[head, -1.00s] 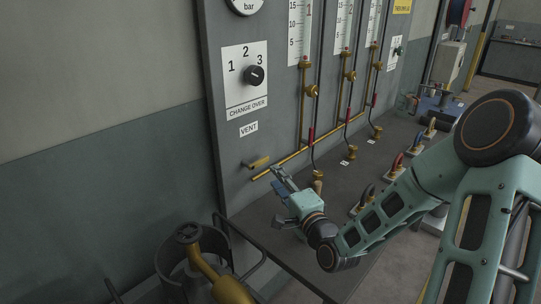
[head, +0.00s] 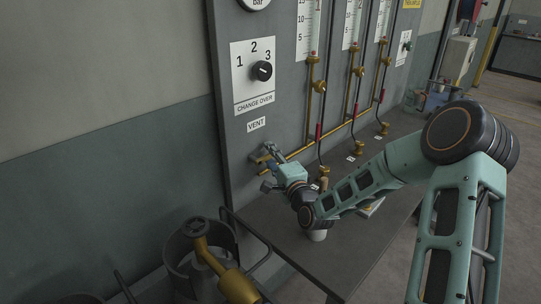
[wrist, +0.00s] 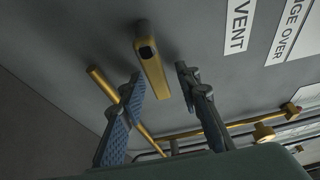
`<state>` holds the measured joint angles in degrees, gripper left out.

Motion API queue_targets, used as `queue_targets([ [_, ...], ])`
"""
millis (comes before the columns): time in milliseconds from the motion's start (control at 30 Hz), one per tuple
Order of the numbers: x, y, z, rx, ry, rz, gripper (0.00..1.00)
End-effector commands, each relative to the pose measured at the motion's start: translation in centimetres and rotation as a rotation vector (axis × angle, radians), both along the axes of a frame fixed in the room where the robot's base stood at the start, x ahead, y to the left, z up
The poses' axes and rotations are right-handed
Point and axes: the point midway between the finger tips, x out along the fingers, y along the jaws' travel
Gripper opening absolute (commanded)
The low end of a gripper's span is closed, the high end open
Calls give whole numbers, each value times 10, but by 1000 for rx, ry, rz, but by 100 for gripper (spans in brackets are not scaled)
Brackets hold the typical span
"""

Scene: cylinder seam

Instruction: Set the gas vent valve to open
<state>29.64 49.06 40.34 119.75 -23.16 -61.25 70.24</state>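The gas vent valve is a brass lever (wrist: 152,70) on the grey panel, below the VENT label (head: 257,125). In the head view the lever is largely hidden by my gripper (head: 272,156). In the wrist view the lever points from its dark-ended pivot toward me. My gripper (wrist: 160,82) is open, with one finger on each side of the lever's free end. Gaps show between the lever and both fingers in the picture. Whether either finger touches it I cannot tell.
A brass pipe (wrist: 215,132) runs along the panel just below the lever. Flow tubes with brass valves (head: 320,86) stand to the right. A gas cylinder with a brass neck (head: 205,255) stands at lower left.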

Motion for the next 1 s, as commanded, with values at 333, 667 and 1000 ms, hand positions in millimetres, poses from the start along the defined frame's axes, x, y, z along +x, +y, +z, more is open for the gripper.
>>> queue_targets([
  [333, 0, 0, 0, 0, 0, 0, 16],
  [667, 0, 0, 0, 0, 0, 0, 0],
  [1000, 0, 0, -1, -15, -14, 0, 0],
])
